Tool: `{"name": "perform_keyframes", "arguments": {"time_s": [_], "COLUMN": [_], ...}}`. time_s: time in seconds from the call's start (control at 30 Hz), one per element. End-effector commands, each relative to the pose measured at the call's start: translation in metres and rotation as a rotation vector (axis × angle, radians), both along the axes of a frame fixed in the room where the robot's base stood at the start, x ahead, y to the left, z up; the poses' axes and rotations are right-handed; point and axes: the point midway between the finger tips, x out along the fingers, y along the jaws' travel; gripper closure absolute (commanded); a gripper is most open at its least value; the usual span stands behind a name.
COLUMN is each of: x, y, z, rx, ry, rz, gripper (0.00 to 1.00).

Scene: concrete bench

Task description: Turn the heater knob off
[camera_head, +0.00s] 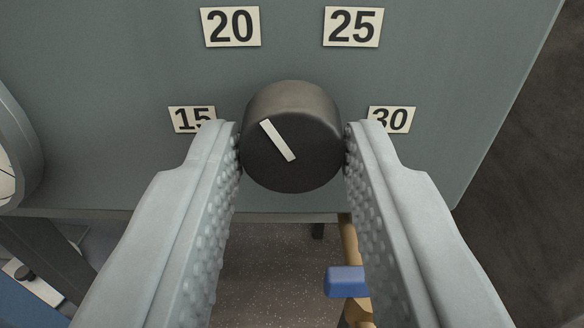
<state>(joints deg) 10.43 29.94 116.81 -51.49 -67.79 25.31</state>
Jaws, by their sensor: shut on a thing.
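The heater knob (291,140) is a round black dial with a white pointer line on its face, on a grey-green panel (120,90). The pointer slants, its upper end to the upper left, in the direction between the 15 label (190,119) and the 20 label (231,27). The 25 label (352,27) and the 30 label (391,120) are on the right side. My gripper (292,150) is shut on the knob, one finger at its left side and one at its right. The fingers partly cover the 15 and 30 labels. No off mark is visible.
A round gauge (14,150) is cut off at the left edge. Below the panel are a brown pipe with a blue handle (347,281) and a speckled floor (272,270). The panel ends at the right against a dark brown surface (540,190).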

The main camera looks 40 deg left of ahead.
Motion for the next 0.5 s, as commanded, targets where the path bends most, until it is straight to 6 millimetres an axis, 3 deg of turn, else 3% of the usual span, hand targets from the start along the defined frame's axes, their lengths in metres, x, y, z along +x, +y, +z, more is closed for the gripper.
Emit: {"name": "perform_keyframes", "arguments": {"time_s": [0.5], "x": [0.0], "y": [-0.0005], "z": [-0.0001], "rx": [-0.188], "ry": [-0.136], "rz": [0.0], "gripper": [0.93]}}
